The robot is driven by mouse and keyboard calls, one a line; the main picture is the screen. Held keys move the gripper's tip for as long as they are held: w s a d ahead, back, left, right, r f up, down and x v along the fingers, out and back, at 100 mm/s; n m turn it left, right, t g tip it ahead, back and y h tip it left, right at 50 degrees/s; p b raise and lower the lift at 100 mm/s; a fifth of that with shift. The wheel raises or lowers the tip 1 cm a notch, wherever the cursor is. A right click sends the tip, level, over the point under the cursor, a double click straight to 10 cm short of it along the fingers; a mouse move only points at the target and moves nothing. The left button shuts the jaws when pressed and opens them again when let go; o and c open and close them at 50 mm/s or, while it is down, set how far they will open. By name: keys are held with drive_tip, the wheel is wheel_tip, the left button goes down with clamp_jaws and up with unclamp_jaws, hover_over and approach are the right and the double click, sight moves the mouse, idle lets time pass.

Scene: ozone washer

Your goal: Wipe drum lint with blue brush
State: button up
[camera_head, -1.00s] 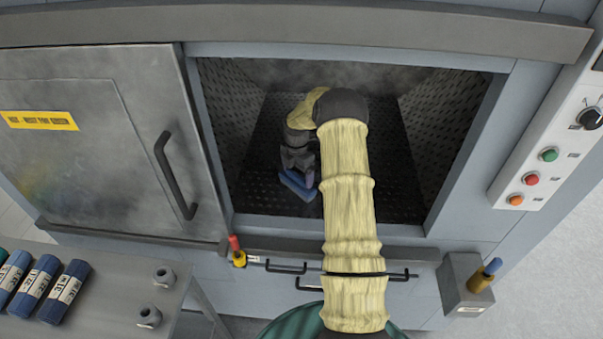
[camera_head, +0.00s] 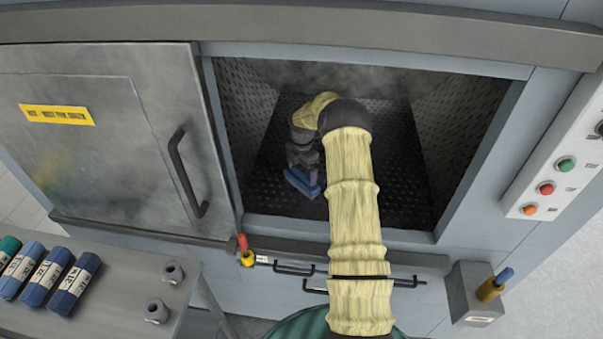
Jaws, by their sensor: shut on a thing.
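My arm reaches through the open hatch into the dark drum (camera_head: 395,190), whose floor and walls are perforated. My gripper (camera_head: 303,168) is inside, left of the arm, pointing down, and is shut on the blue brush (camera_head: 302,182). The brush is low over the drum floor. I cannot tell whether it touches the floor. Grey haze, which may be lint, shows along the upper back of the drum (camera_head: 330,75). The fingers are small and partly blurred in this view.
A grey sliding door (camera_head: 110,150) with a dark handle stands left of the opening. A bench (camera_head: 120,310) at lower left holds several rolled bundles (camera_head: 75,283) and two grey fittings. A button panel (camera_head: 555,170) is at right.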

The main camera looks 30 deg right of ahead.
drive_tip(key=shift+f, duration=0.1)
drive_tip(key=shift+s+d, duration=0.55)
drive_tip(key=shift+d, duration=0.25)
drive_tip(key=shift+s+d, duration=0.55)
drive_tip(key=shift+d, duration=0.25)
drive_tip(key=shift+s+d+p, duration=0.2)
drive_tip(key=shift+s+d, duration=0.3)
drive_tip(key=shift+d, duration=0.3)
drive_tip(key=shift+s+d+p, duration=0.2)
drive_tip(key=shift+s+d, duration=0.3)
drive_tip(key=shift+d, duration=0.25)
drive_tip(key=shift+s+d, duration=0.55)
drive_tip(key=shift+d, duration=0.25)
drive_tip(key=shift+s+d, duration=0.5)
drive_tip(key=shift+d, duration=0.25)
drive_tip(key=shift+s+d+p, duration=0.2)
drive_tip(key=shift+s+d, duration=0.35)
drive_tip(key=shift+d, duration=0.25)
drive_tip(key=shift+s+d+p, duration=0.15)
drive_tip(key=shift+s+d, duration=0.4)
drive_tip(key=shift+d, duration=0.25)
